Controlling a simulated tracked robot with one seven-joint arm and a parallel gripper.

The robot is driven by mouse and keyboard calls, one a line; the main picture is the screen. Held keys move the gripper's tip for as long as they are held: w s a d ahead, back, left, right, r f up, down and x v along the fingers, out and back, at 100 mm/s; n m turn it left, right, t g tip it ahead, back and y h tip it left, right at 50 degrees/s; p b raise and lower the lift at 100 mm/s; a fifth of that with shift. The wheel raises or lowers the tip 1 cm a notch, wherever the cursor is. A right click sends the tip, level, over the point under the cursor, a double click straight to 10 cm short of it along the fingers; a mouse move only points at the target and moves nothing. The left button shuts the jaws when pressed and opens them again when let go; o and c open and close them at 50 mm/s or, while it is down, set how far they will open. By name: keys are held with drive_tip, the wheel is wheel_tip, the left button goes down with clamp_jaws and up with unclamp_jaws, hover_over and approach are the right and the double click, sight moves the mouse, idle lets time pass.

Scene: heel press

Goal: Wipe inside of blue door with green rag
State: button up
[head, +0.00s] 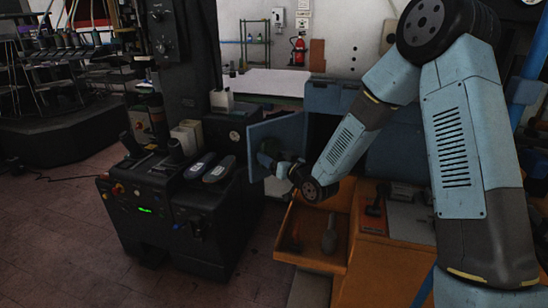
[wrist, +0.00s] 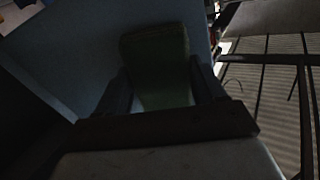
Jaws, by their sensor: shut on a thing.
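The blue door (head: 284,131) stands open on the left of a blue cabinet (head: 333,97) in the head view. In the wrist view its blue face (wrist: 75,45) fills the left and upper middle. My gripper (head: 268,157) is at the door, partly hidden by my wrist. The wrist view shows its two dark fingers (wrist: 160,85) closed on the green rag (wrist: 155,50), which sticks out beyond them toward the blue face. The picture is dark, and I cannot tell whether the rag touches the door.
Below the door is an open orange drawer (head: 313,263) with tools in it. A dark machine (head: 165,215) with two shoe-like pieces (head: 209,168) on top stands close to the left. An orange workbench (head: 375,262) is to the right. Floor (head: 60,240) is clear at front left.

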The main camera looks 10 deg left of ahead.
drive_tip(key=shift+d, duration=0.1)
drive_tip(key=shift+v, duration=2.95)
drive_tip(key=shift+v, duration=1.5)
